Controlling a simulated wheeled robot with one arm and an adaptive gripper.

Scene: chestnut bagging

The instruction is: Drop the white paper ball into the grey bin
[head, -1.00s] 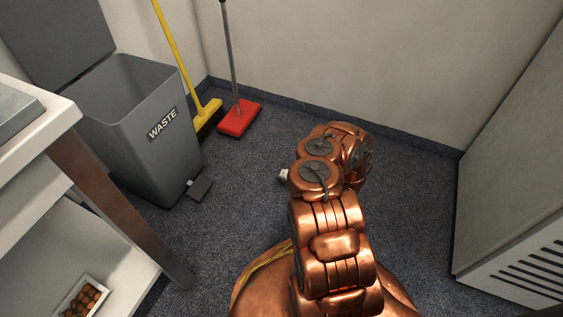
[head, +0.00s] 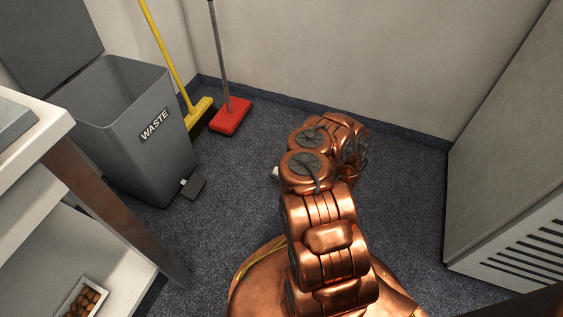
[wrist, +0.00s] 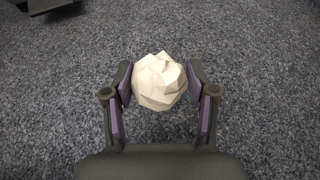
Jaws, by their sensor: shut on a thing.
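The white paper ball (wrist: 159,82) is crumpled and sits between the two fingers of my gripper (wrist: 160,88) in the wrist view. The fingers are shut on it, one on each side. Carpet shows behind it; its height above the floor is hard to tell. In the head view my arm hides most of the gripper, and a small pale bit of what may be the ball (head: 276,173) shows at its left. The grey bin (head: 165,165), labelled WASTE, stands at the left with its lid (head: 48,38) raised and its top open.
A white table (head: 52,128) with a metal leg stands in front of the bin at the left; a tray of chestnuts (head: 84,298) is on its lower shelf. A vented cabinet (head: 510,180) stands right. Carpet between is clear.

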